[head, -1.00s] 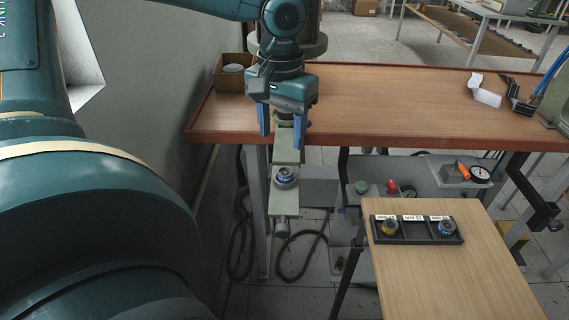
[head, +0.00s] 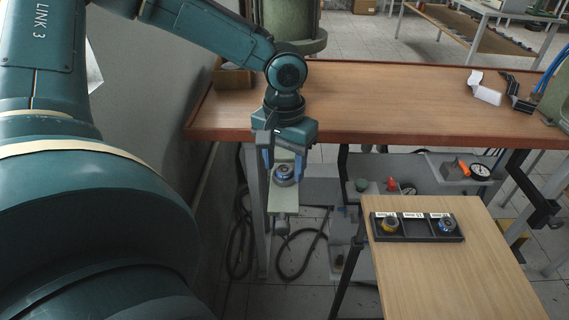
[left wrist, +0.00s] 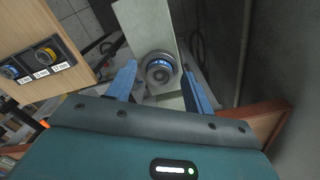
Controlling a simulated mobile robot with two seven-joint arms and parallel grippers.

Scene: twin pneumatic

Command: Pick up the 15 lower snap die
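The snap die (head: 284,174) is a round grey metal part with a blue ring. It sits on a pale green plate (head: 284,197) that juts out below the front edge of the bench. My left gripper (head: 285,168) points down over the plate, its two blue fingers on either side of the die. The left wrist view also shows the die (left wrist: 160,70) between the open fingers (left wrist: 160,82), with gaps on both sides. My right gripper is in neither view.
A black labelled tray (head: 416,240) lies on a small wooden table (head: 450,285) at the right. It holds a yellow-ringed die (head: 390,225) and a blue-ringed die (head: 446,225), with its middle slot empty. The wooden bench (head: 400,100) stands just behind my gripper.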

